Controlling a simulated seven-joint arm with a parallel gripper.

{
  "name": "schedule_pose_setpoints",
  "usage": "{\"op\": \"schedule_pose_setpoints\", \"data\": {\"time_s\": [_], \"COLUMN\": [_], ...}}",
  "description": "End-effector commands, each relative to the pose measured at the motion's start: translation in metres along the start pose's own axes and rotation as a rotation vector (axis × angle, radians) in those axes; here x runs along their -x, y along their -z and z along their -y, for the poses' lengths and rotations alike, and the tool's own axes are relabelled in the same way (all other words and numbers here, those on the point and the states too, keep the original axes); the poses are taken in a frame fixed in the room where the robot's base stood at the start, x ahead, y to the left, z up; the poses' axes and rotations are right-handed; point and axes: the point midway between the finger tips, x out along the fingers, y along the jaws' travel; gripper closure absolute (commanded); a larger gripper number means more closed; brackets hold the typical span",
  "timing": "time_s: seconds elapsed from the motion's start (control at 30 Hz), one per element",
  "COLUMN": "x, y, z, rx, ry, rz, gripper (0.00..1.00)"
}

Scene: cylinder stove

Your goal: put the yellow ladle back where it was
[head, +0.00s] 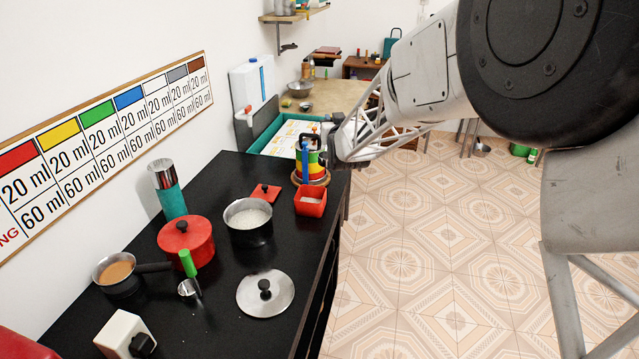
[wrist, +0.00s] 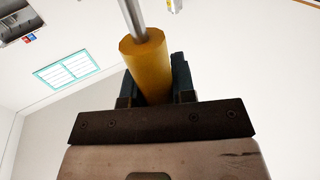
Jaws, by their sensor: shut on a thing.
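The yellow ladle shows in the wrist view as a thick yellow handle (wrist: 147,62) with a thin metal shaft running out of the top of the picture; its bowl is out of view. My gripper (wrist: 152,85) is shut on this handle, one dark finger on each side. In the head view my gripper (head: 335,146) is at the far end of the black counter, right by a colour-striped holder (head: 314,160) on a round wooden base. A blue handle (head: 305,160) stands at that holder. I cannot make out the yellow ladle there or whether it touches the holder.
The black counter (head: 215,300) carries a red lidded pot (head: 186,246), an open pot with white contents (head: 248,226), a red square bowl (head: 310,203), a teal flask (head: 168,190), a loose lid (head: 265,297) and a green-handled ladle (head: 188,265). Tiled floor (head: 430,270) is free at right.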

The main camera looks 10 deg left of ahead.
Motion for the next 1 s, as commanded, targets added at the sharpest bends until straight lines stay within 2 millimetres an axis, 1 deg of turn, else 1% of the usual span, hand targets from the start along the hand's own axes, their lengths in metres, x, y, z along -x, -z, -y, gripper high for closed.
{"op": "schedule_pose_setpoints", "data": {"time_s": [0.17,0.27,0.37,0.47,0.9,1.0], "x": [0.014,0.029,0.052,0.081,0.23,0.259], "y": [-0.006,-0.013,-0.023,-0.036,-0.096,-0.106], "z": [0.004,0.008,0.015,0.023,0.068,0.076], "rx": [0.001,0.0,0.0,0.001,0.0,-0.001], "ry": [0.019,0.043,0.078,0.125,0.381,0.431], "rz": [0.0,0.001,0.001,0.002,0.001,0.001], "gripper": [1.0,1.0,1.0,1.0,1.0,1.0]}}
